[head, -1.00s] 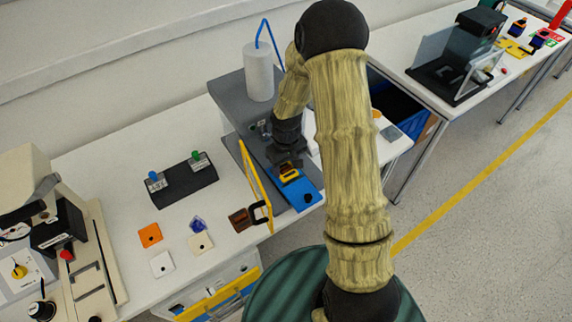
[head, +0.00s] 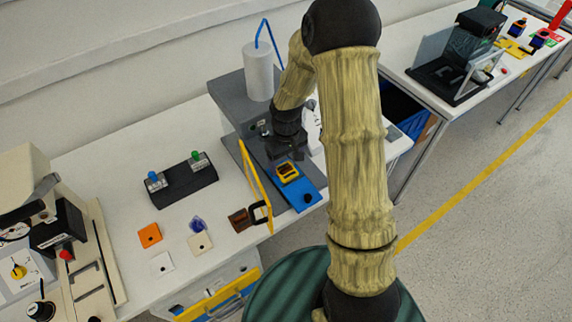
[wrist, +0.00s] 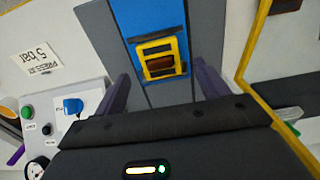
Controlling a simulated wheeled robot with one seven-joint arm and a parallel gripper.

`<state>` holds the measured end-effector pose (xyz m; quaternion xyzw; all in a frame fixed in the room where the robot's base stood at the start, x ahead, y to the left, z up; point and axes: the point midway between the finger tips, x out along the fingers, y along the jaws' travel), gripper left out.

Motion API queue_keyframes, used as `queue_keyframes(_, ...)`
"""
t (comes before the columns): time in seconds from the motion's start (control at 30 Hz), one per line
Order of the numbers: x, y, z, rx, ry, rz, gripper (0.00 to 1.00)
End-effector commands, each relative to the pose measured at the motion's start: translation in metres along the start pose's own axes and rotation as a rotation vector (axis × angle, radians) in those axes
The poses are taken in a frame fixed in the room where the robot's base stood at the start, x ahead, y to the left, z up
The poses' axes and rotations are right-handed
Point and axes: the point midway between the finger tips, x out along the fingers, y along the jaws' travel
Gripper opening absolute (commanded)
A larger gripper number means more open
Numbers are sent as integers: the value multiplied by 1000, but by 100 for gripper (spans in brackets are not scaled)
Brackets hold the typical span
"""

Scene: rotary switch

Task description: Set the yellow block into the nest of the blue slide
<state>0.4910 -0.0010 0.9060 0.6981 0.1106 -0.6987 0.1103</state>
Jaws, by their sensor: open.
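The yellow block (head: 287,171) sits on the blue slide (head: 308,198), toward the slide's inner end. In the wrist view the yellow block (wrist: 158,57) looks like a squarish yellow frame with a dark brown middle, roughly in line with the blue slide (wrist: 150,18). A dark edge shows around part of it; I cannot tell how deep it sits in the nest. My gripper (head: 287,156) is just behind and above the block. In the wrist view my gripper (wrist: 162,72) is open, its fingers on either side of the block and apart from it.
A yellow-edged panel (head: 257,185) with a dark handle stands close left of the slide. A grey housing with a white cylinder (head: 258,72) stands behind. A black box with blue and green knobs (head: 178,187) and several flat tiles lie farther left.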

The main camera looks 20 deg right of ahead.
Motion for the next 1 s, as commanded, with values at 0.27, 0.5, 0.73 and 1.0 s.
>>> queue_keyframes(0.27,-57,1,-1,0,5,3,74)
queue_keyframes(0.5,-87,0,0,-1,2,1,74)
queue_keyframes(0.73,-90,0,0,-1,0,0,74)
queue_keyframes(1.0,-90,0,0,-1,0,0,74)
